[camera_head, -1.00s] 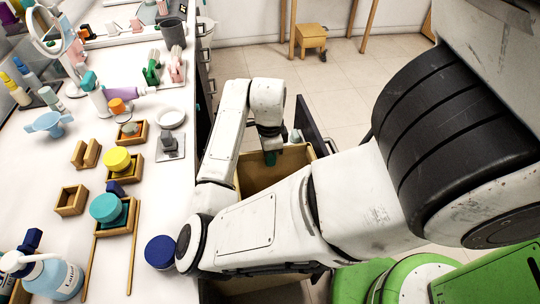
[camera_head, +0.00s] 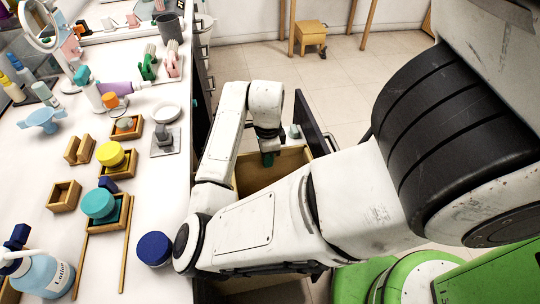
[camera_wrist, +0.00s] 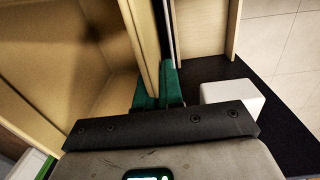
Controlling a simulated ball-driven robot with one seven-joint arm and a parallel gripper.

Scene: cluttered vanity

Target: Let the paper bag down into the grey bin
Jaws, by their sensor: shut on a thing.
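I cannot tell whether this tan box is the paper bag or a drawer's inside. My arm hides much of it in the head view. No grey bin is clearly seen. A dark grey cup (camera_head: 169,28) stands on the far part of the vanity.
A dark panel (camera_head: 312,120) stands beside the tan box. A small white block (camera_wrist: 232,97) lies near my fingers. The white vanity top at left holds jars, wooden boxes and a lotion bottle (camera_head: 45,275). A wooden stool (camera_head: 309,38) stands on the open tiled floor.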

